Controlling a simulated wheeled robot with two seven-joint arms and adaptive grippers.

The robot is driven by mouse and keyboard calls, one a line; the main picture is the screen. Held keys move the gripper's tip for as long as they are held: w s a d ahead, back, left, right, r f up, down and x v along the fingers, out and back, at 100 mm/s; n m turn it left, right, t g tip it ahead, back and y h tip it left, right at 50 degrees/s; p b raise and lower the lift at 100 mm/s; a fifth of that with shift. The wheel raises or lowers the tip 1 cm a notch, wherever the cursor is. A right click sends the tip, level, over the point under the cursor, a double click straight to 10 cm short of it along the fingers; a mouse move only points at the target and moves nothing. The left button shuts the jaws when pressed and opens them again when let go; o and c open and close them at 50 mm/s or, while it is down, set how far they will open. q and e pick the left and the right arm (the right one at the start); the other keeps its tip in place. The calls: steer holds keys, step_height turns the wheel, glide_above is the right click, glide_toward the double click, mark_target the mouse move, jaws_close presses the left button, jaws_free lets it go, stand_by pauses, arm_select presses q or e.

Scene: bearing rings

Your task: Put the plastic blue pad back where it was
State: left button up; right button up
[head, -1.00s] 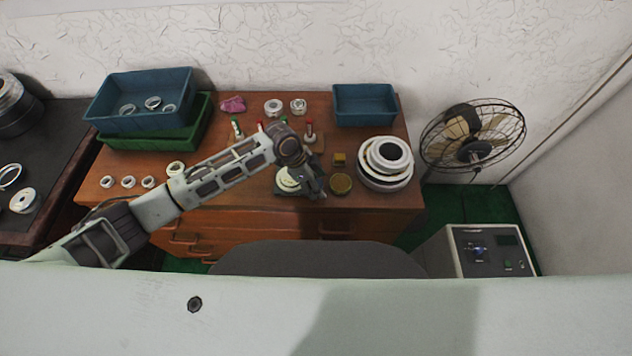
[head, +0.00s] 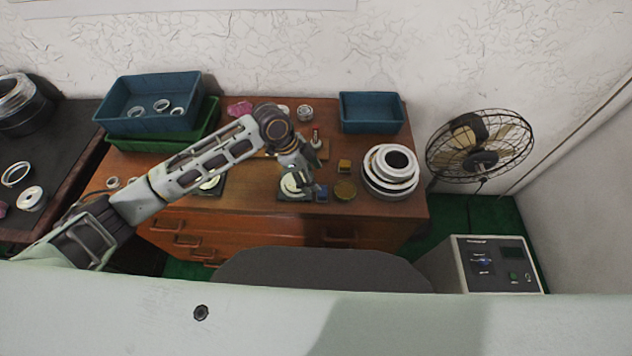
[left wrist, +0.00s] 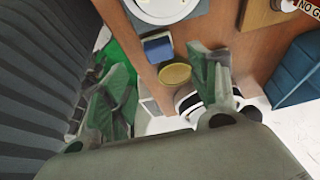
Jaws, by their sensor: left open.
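The small blue pad (head: 321,193) lies on the wooden cabinet top, just right of a dark square plate bearing a pale round dial (head: 290,184). My left gripper (head: 308,183) is above and beside the pad, pointing down. In the left wrist view the blue pad (left wrist: 158,47) is in front of the open fingers of my left gripper (left wrist: 166,62), with nothing held between them. My right gripper is not in view.
Stacked white rings (head: 390,172) stand at the right end. A blue bin (head: 371,112) is at the back right. Another blue bin (head: 125,101) rests on a green one.

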arm_select(q)
steer(key=shift+v, duration=2.05)
